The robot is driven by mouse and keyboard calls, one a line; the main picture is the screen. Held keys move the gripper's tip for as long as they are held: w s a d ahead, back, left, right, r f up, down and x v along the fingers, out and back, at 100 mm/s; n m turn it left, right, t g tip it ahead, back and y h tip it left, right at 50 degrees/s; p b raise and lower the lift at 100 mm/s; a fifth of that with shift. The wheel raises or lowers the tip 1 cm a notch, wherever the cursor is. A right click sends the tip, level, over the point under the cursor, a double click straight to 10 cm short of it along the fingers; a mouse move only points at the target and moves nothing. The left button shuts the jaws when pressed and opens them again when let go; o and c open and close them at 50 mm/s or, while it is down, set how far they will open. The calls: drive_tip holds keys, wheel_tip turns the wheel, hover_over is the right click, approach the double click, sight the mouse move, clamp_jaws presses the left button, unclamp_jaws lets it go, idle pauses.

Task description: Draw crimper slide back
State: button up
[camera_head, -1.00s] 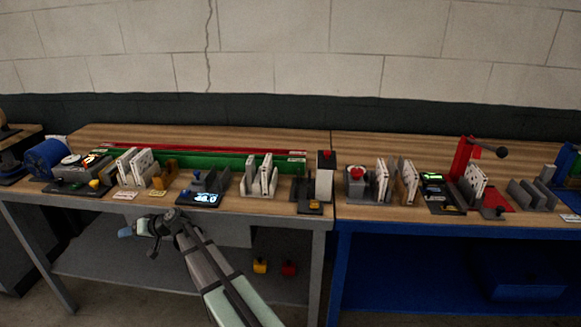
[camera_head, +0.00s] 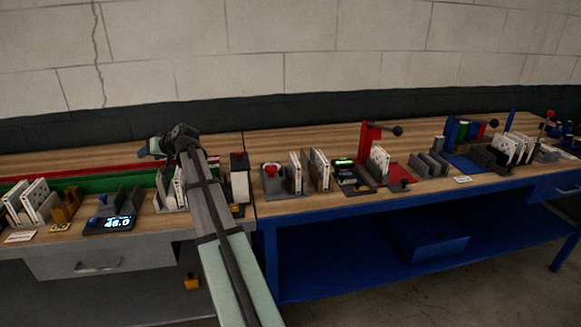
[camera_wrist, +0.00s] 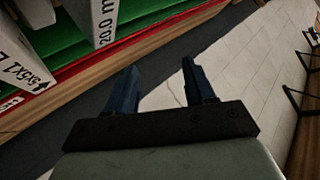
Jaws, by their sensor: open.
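A red press-like device (camera_head: 368,150) with a black-knobbed lever stands on the blue-framed bench in the head view. It looks like the crimper, but I cannot be sure. A white boxed filter (camera_head: 379,161) stands upright at it, and a red plate (camera_head: 400,184) lies at its front right. I cannot make out the slide clearly. My gripper (camera_head: 146,151) is raised above the left bench, well to the left of the red device. In the wrist view my gripper (camera_wrist: 160,78) is open, with nothing between its two blue fingers.
Below my gripper, the left bench holds boxed filters (camera_head: 40,200), a green rail (camera_head: 88,184) and a lit scale (camera_head: 108,222). A grey post-like device (camera_head: 239,185) stands near the bench gap. Right of the red device are grey dividers (camera_head: 428,164) and another lever station (camera_head: 462,135).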

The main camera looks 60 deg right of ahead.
drive_tip(key=s+d+m+g+h, duration=0.1)
drive_tip(key=s+d+h, duration=0.1)
drive_tip(key=s+d, duration=0.65)
drive_tip(key=s+d+m+g+h, duration=0.15)
drive_tip(key=s+d, duration=0.35)
drive_tip(key=d, duration=0.6)
drive_tip(key=m+g+h, duration=0.3)
drive_tip(key=m+g, duration=0.7)
drive_tip(key=m, duration=0.1)
approach(405, 180)
drive_tip(key=shift+n, duration=0.25)
drive_tip(key=x, duration=0.8)
drive_tip(key=shift+s+d+f, duration=0.1)
drive_tip(key=shift+d+f, duration=0.05)
clamp_jaws()
